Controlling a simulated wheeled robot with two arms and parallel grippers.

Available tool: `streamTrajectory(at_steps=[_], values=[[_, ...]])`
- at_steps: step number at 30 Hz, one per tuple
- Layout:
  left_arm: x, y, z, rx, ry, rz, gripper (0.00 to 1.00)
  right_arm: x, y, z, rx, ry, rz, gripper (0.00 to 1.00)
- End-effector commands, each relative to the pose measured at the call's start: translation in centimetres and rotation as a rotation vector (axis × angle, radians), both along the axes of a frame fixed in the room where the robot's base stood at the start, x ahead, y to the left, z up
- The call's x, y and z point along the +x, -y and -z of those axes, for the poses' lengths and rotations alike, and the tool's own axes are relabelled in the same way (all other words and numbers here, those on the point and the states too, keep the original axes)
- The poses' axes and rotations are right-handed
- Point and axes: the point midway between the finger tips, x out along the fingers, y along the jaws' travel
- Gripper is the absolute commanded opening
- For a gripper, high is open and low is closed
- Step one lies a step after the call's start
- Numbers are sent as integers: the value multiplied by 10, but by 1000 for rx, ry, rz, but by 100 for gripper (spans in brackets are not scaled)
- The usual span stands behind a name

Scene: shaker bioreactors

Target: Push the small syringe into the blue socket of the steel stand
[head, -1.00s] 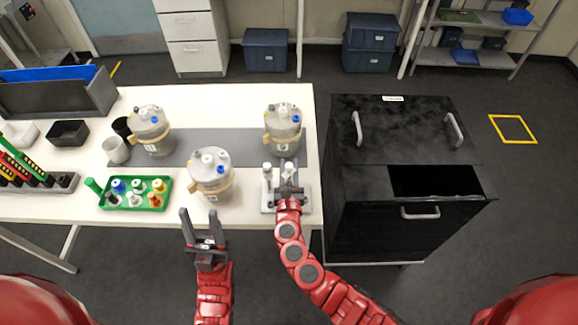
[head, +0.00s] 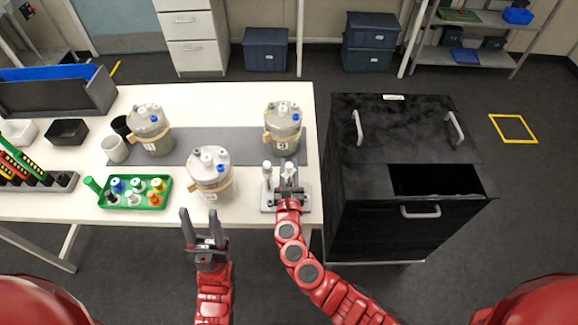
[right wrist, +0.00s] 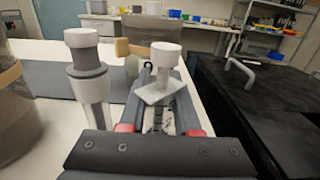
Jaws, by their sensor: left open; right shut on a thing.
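The small syringe (right wrist: 165,56) has a white round plunger top and a pale flange in the right wrist view. My right gripper (right wrist: 160,95) is shut on it, just below the flange. In the head view my right gripper (head: 288,172) is over the steel stand (head: 270,206) at the table's front right edge. A second, white-topped syringe (right wrist: 88,75) with a grey collar stands upright beside the gripper, on the left. The blue socket does not show; the gripper and arm cover part of the stand. My left gripper (head: 198,214) is open and empty in front of the table.
Three lidded vessels (head: 209,172) stand on the table, one right behind the stand. A green tray (head: 128,205) of small coloured-capped items is at left. A black cabinet (head: 395,130) with an open-topped drawer stands close to the table's right edge.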

Motion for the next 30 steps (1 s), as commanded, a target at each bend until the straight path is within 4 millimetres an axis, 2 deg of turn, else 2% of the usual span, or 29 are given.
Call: streamTrajectory(at_steps=[7, 8, 13, 23, 26, 30], values=[[0, 0, 2, 0, 0, 0, 49, 0, 0, 3, 0, -1, 0, 0], [0, 0, 2, 0, 0, 0, 49, 0, 0, 3, 0, -1, 0, 35], [0, 0, 2, 0, 0, 0, 49, 0, 0, 3, 0, -1, 0, 65], [0, 0, 2, 0, 0, 0, 49, -2, 0, 3, 0, -1, -1, 66], [0, 0, 4, 0, 0, 0, 49, -9, -1, 3, 2, 0, -3, 66], [0, 0, 8, 0, 0, 0, 49, -31, 0, 5, -1, -2, -3, 66]])
